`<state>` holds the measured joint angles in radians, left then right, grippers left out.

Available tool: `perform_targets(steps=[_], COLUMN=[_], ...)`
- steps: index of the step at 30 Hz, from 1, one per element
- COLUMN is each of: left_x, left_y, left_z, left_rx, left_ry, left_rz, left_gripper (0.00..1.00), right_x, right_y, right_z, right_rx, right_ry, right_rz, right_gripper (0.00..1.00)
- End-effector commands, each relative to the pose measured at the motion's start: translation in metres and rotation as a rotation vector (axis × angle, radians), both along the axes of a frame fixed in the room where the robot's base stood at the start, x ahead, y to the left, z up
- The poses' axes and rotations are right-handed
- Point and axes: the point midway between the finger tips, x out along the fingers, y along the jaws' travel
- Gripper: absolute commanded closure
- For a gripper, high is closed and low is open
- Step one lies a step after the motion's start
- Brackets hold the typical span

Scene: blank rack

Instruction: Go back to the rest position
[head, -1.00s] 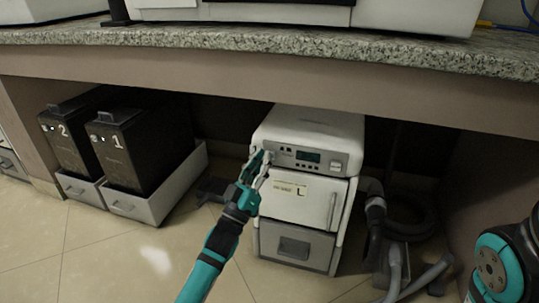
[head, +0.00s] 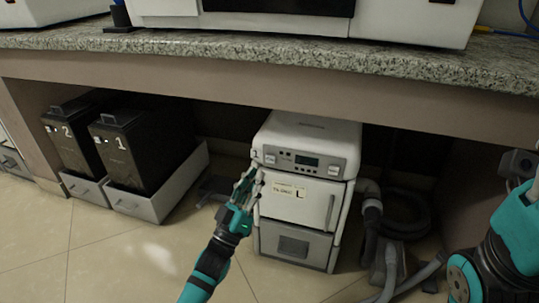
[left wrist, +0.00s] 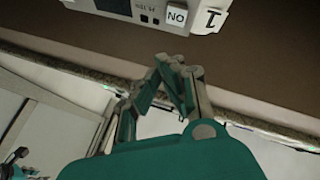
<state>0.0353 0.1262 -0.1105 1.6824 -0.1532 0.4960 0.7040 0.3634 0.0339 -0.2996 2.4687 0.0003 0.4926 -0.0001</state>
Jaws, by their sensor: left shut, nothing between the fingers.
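My left gripper (head: 251,178) is in front of the left edge of a white machine under the counter in the head view. Its fingers are shut and hold nothing; the left wrist view shows the fingertips (left wrist: 178,62) close together. The white machine (head: 311,138) has a grey panel with a dark display, a door with a handle and a grey drawer below. My right arm (head: 497,250) shows at the right edge of the head view; its fingers cannot be made out.
Black bins marked 2 (head: 70,138) and 1 (head: 135,150) stand in light trays on the left. Grey hoses (head: 400,262) lie right of the machine. Bare floor (head: 110,250) lies at front left.

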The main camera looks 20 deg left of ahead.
Motion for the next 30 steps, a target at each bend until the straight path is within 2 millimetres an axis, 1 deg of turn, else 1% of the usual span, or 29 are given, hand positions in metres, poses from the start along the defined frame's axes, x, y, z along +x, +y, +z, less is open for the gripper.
perform_targets(steps=[1, 5, 14, 17, 20, 21, 23, 24, 27, 30], left_x=[-0.005, -0.012, -0.013, -0.021, -0.044, -0.059, -0.085, -0.104, -0.148, -0.181], left_y=[0.000, 0.001, 0.000, -0.004, -0.015, -0.021, -0.029, -0.034, -0.041, -0.042], left_z=[0.002, 0.002, 0.001, 0.015, 0.052, 0.073, 0.108, 0.132, 0.182, 0.218], left_rx=[0.000, 0.000, 0.000, 0.006, 0.025, 0.034, 0.043, 0.048, 0.047, 0.040], left_ry=[0.001, -0.001, -0.002, -0.029, -0.108, -0.156, -0.238, -0.295, -0.424, -0.517], left_rz=[0.000, 0.000, 0.000, -0.002, 0.002, 0.005, 0.017, 0.028, 0.067, 0.108], left_gripper=[1.00, 1.00, 1.00, 1.00, 1.00, 1.00, 1.00, 1.00, 1.00, 1.00], right_x=[0.003, 0.005, 0.005, 0.009, 0.016, 0.019, 0.024, 0.026, 0.029, 0.029], right_y=[0.000, 0.000, 0.000, -0.001, -0.001, -0.002, -0.003, -0.004, -0.005, -0.006], right_z=[0.001, -0.001, -0.003, -0.002, -0.003, -0.004, -0.008, -0.011, -0.022, -0.030], right_rx=[0.000, 0.002, 0.002, 0.003, 0.005, 0.006, 0.009, 0.010, 0.016, 0.020], right_ry=[0.011, 0.022, 0.023, 0.040, 0.079, 0.101, 0.139, 0.165, 0.223, 0.264], right_rz=[0.000, 0.001, 0.002, 0.002, 0.004, 0.006, 0.007, 0.009, 0.012, 0.014], right_gripper=[0.60, 0.60, 0.60, 0.60, 0.60, 0.60, 0.60, 0.60, 0.60, 0.60])
